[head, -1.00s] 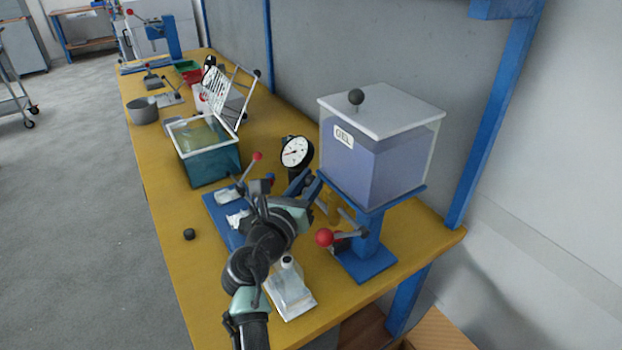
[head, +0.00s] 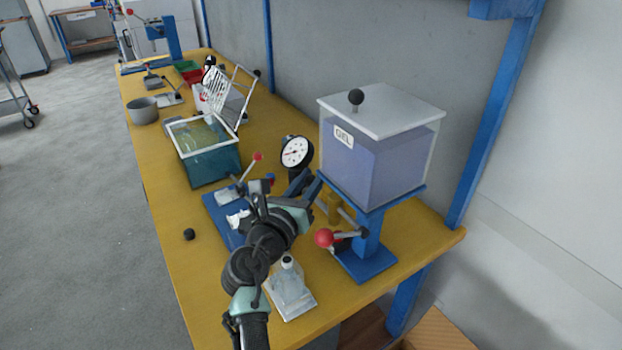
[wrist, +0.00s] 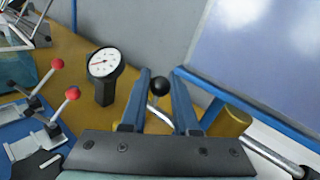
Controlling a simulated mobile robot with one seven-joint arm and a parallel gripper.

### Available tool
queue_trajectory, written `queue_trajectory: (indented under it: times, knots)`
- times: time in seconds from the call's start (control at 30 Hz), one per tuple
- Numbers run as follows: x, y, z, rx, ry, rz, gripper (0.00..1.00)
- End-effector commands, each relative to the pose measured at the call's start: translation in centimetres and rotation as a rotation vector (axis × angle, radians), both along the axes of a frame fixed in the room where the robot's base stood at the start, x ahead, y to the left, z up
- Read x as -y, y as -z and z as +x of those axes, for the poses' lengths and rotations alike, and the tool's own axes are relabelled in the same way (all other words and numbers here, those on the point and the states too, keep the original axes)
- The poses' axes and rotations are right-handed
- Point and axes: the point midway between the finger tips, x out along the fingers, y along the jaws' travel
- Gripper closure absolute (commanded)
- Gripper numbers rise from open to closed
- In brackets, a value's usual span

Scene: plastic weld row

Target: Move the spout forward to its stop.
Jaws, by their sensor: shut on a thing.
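The gel tank (head: 375,165) is a clear box of bluish gel with a white lid on a blue stand. In the wrist view, a black ball knob (wrist: 159,86) sits between my gripper's blue fingers (wrist: 160,88), with a pale curved rod (wrist: 160,113) below it. I take this to be the spout's handle. My gripper (head: 306,188) is shut on it, at the tank's front left. A brass piece (head: 334,206) shows under the tank and also in the wrist view (wrist: 230,121). The spout's outlet is hidden or cannot be made out.
A dial gauge (head: 296,152) stands left of the tank, close to my gripper. A red-ball lever (head: 324,237) sticks out below the tank. Blue lever fixtures (wrist: 40,115) and a teal bin (head: 208,165) lie left.

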Motion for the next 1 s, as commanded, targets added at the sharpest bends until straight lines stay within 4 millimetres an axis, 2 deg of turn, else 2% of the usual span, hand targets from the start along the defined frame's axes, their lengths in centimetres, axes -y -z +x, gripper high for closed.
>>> queue_trajectory:
  times: [0.43, 1.0]
  knots:
    - [0.0, -0.2, -0.1, -0.003, -0.023, -0.002, 1.00]
    - [-1.7, -0.4, -1.9, -0.004, -0.345, -0.001, 1.00]
